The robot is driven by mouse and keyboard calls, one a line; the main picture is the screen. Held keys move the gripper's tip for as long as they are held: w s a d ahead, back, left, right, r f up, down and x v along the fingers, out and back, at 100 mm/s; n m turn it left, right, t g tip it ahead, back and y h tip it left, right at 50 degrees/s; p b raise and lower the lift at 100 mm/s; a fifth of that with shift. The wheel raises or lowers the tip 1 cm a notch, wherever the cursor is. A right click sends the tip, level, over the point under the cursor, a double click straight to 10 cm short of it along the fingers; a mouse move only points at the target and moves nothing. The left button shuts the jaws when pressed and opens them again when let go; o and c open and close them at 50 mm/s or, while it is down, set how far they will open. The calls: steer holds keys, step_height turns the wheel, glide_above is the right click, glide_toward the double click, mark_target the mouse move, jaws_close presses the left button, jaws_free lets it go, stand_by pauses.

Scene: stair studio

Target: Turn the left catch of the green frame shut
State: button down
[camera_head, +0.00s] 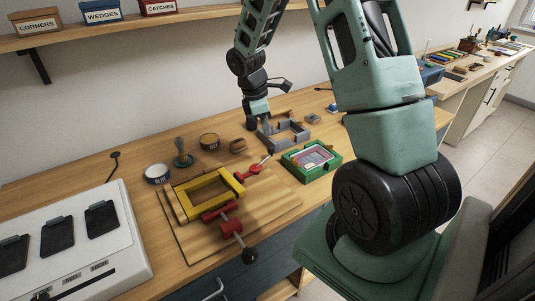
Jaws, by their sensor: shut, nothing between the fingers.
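The green frame (295,161) lies on the workbench right of centre, with a pale pink and grey panel inside it. Its catches are too small to make out, so I cannot tell how the left one is turned. My gripper (264,125) points down behind and left of the green frame, beside a grey frame (296,137). My gripper is shut and empty. It is apart from the green frame, and I cannot tell whether it touches the grey one.
A yellow frame (184,206) lies on a wooden board (271,206) with red clamps (230,228) around it. Tins (157,174) and a dark-handled tool (182,158) stand behind it. A white panel (125,245) with black pads fills the front left. A shelf with labelled boxes (101,11) hangs above.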

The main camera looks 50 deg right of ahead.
mark_target(296, 162)
stand_by(0.3)
steer(key=p+x, duration=0.2)
steer(key=x, duration=0.7)
steer(key=shift+s+f, duration=0.1)
steer(key=shift+f, duration=0.25)
steer(key=shift+s+d+f+p, duration=0.15)
steer(key=shift+s+d+p, duration=0.35)
steer(key=shift+s+d, duration=0.35)
steer(key=shift+s+d+f, duration=0.3)
steer(key=shift+s+d, duration=0.1)
steer(key=shift+d, duration=0.25)
